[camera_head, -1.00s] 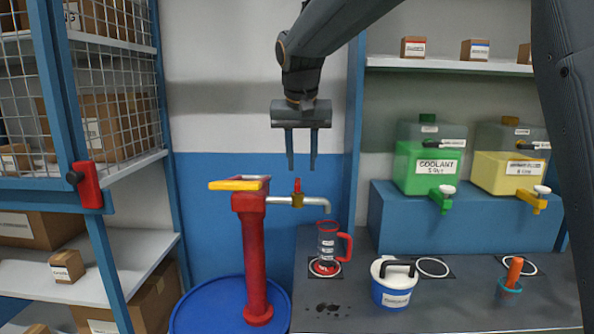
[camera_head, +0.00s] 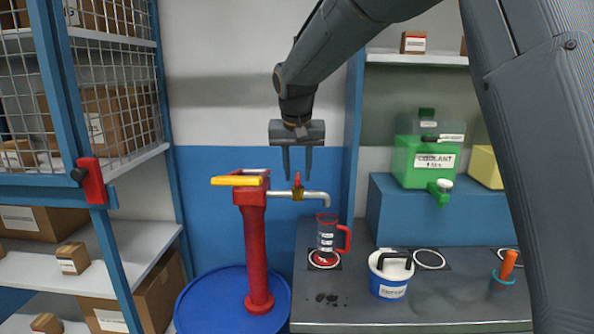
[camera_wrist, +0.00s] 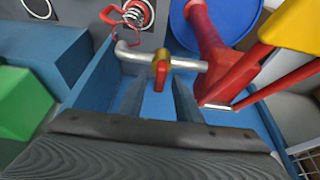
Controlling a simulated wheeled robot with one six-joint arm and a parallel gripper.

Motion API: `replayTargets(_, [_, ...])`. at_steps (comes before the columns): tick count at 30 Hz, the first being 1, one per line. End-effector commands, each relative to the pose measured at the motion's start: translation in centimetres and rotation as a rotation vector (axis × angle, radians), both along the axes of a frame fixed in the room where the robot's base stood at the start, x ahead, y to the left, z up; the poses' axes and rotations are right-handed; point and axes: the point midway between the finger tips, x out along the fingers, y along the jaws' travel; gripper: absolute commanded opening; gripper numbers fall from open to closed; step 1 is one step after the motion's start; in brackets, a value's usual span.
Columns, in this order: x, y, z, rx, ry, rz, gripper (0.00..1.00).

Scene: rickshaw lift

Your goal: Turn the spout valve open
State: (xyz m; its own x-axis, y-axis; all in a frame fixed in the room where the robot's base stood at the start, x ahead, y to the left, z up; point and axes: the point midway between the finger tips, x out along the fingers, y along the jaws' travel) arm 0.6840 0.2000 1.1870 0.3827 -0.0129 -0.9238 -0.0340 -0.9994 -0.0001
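The spout valve is a small red lever (camera_head: 297,181) on a brass body (camera_head: 297,194) in the silver spout pipe (camera_head: 316,195). The pipe runs from a red pump (camera_head: 253,245) with a yellow handle (camera_head: 237,181), standing on a blue drum. In the head view my gripper (camera_head: 298,178) points down, its fingers apart with the lever showing between their tips. In the wrist view the lever (camera_wrist: 161,75) also lies between the open fingertips (camera_wrist: 160,82). I cannot tell whether a finger touches it.
A clear jug (camera_head: 327,236) with a red handle stands below the spout's end on the grey bench. A white and blue tub (camera_head: 389,278) stands right of it. Green coolant (camera_head: 423,160) and yellow containers are on a blue stand. A wire-fronted cabinet is at left.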

Motion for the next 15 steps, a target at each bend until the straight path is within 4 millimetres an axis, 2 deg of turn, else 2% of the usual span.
replayTargets(2, [0.0,-0.01,0.0,0.0,0.0,0.0,0.28])
replayTargets(7, [-0.01,0.0,0.02,0.0,0.0,0.0,0.0])
replayTargets(15, [-0.02,-0.05,0.04,0.0,0.0,0.012,0.0])
